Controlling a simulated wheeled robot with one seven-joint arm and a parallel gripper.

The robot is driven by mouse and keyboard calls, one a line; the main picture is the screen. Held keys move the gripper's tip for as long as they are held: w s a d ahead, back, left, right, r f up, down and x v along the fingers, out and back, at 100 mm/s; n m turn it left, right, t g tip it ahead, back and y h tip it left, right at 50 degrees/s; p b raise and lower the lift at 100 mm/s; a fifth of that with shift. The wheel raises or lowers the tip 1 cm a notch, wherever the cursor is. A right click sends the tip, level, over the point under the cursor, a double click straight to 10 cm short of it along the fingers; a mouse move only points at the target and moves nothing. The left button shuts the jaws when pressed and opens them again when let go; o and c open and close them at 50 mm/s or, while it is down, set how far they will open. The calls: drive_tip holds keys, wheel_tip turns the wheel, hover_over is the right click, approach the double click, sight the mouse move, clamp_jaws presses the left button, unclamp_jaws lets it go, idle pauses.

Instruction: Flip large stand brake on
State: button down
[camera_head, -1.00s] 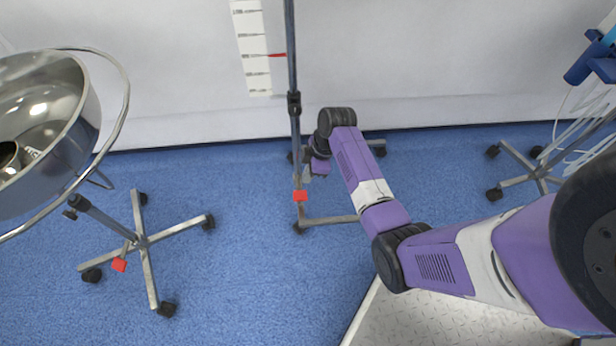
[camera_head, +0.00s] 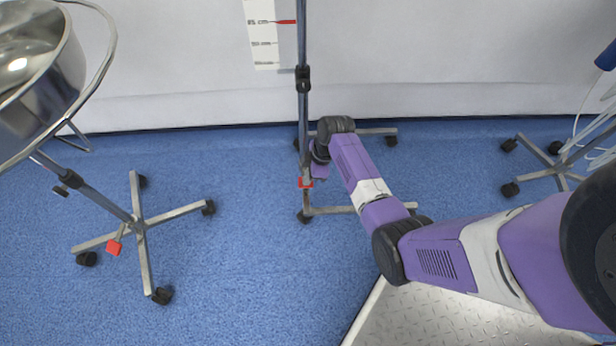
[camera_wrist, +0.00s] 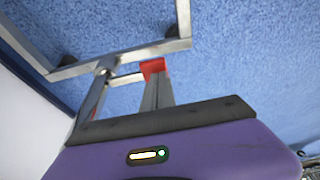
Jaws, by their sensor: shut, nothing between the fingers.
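The tall stand with a dark pole (camera_head: 303,110) stands in the middle of the head view on a wheeled metal base (camera_head: 335,210). Its red brake pedal (camera_head: 301,184) is low at the base, partly covered by my gripper. My gripper (camera_head: 308,180) reaches down at the pedal from above. In the wrist view the red pedal (camera_wrist: 153,66) is right at the tips of my gripper (camera_wrist: 155,82), which are shut with nothing held. The fingertips overlap the pedal in the picture; I cannot tell whether they touch it or how far it is tilted.
A second wheeled stand with a steel bowl (camera_head: 42,80) and its own red pedal (camera_head: 114,247) is at the left. Another wheeled base (camera_head: 545,165) is at the right. A white wall (camera_head: 180,90) runs behind. Blue floor (camera_head: 250,265) between the stands is clear.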

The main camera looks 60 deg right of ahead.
drive_tip(key=shift+s+a+f+t+h+p, duration=0.25)
drive_tip(key=shift+f+t+h+p, duration=0.05)
drive_tip(key=shift+f+h+p, duration=0.1)
drive_tip(key=shift+a+f+t+h, duration=0.15)
drive_tip(key=shift+f+t+h, duration=0.4)
drive_tip(key=shift+f, duration=0.3)
drive_tip(key=shift+r, duration=0.2)
drive_tip(key=shift+r+p, duration=0.7)
drive_tip(key=shift+p, duration=0.2)
